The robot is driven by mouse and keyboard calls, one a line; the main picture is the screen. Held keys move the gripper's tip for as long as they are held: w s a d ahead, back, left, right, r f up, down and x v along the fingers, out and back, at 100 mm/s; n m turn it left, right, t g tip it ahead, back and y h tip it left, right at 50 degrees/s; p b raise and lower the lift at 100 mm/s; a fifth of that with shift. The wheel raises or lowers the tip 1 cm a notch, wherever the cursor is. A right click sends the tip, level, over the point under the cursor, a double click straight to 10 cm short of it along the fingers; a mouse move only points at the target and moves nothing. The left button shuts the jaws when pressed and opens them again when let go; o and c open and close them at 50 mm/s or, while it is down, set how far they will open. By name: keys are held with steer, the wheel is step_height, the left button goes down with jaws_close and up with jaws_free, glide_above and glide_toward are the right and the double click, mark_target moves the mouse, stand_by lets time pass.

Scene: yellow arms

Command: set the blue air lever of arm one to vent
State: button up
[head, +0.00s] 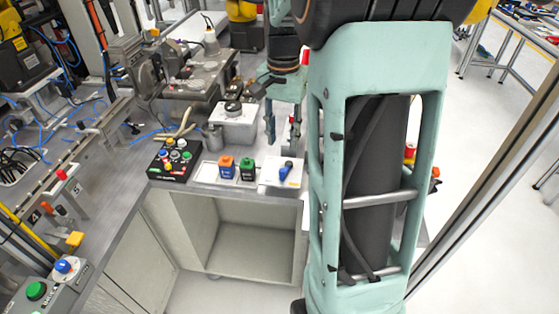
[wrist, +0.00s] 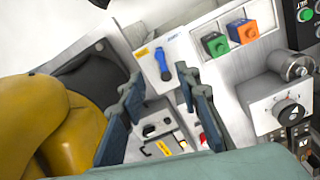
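The blue air lever (head: 286,168) sits on a white plate (head: 271,180) near the front edge of the grey bench. It also shows in the wrist view (wrist: 162,64), on its plate with a small yellow label (wrist: 143,52). The plate's lettering is too small to read, so I cannot tell which setting the lever is at. My gripper (head: 281,142) points down above and behind the plate, its two fingers apart. In the wrist view the open fingers (wrist: 160,88) frame the space just below the lever. Nothing is between them, and they are apart from the lever.
An orange block (head: 227,165) and a green block (head: 247,168) stand left of the plate. Farther left is a black button box (head: 172,158). A grey box with a knob (head: 234,122) stands behind. The bench has an open shelf (head: 255,235) below its front edge.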

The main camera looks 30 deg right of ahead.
mark_target(283, 170)
step_height(283, 170, down, 11)
steer(key=shift+r, duration=0.15)
steer(key=shift+c, duration=0.5)
jaws_close()
